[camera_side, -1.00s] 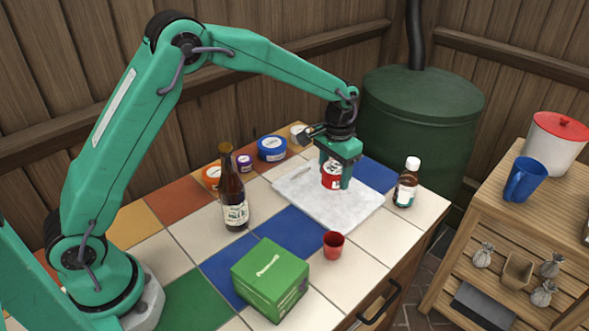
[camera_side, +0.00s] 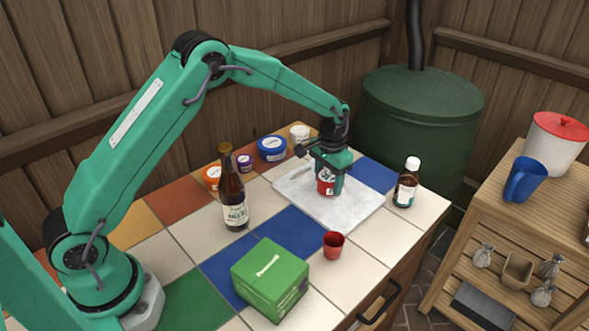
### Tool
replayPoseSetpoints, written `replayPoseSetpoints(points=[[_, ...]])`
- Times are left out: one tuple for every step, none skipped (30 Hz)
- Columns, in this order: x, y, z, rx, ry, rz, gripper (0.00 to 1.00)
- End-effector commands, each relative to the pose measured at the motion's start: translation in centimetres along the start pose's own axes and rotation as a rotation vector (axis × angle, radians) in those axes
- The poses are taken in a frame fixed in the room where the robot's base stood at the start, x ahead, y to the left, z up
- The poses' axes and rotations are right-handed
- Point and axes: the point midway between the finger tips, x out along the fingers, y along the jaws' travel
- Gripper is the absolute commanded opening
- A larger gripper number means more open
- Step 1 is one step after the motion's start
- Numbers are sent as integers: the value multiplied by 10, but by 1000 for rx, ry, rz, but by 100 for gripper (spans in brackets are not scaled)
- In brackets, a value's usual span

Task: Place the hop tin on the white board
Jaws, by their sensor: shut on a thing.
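The hop tin (camera_side: 324,184) is a small red tin with a white label. My gripper (camera_side: 331,181) is shut on it, with its green fingers around the tin. The tin is upright over the middle of the white board (camera_side: 350,211), a pale marbled slab on the tiled table. Its bottom looks at or very close to the board's surface; I cannot tell whether it touches. The fingers hide part of the tin.
A brown bottle (camera_side: 232,190) stands left of the board and a small brown bottle (camera_side: 405,184) right of it. A red cup (camera_side: 333,244) and a green box (camera_side: 270,279) are in front. Blue (camera_side: 272,149), white (camera_side: 299,133), purple (camera_side: 244,163) and orange (camera_side: 212,178) tubs stand behind.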

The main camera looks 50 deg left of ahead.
Motion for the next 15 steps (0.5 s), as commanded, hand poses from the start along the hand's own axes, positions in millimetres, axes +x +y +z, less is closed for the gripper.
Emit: replayPoseSetpoints(points=[[3, 0, 0, 0, 0, 0, 34], [4, 0, 0, 0, 0, 0, 34], [5, 0, 0, 0, 1, 0, 34], [5, 0, 0, 0, 1, 0, 34], [5, 0, 0, 0, 1, 0, 34], [5, 0, 0, 0, 1, 0, 34], [5, 0, 0, 0, 1, 0, 34], [5, 0, 0, 0, 1, 0, 34], [5, 0, 0, 0, 1, 0, 34], [5, 0, 0, 0, 1, 0, 34], [5, 0, 0, 0, 1, 0, 34], [6, 0, 0, 0, 1, 0, 34], [7, 0, 0, 0, 1, 0, 34], [8, 0, 0, 0, 1, 0, 34], [8, 0, 0, 0, 1, 0, 34]])
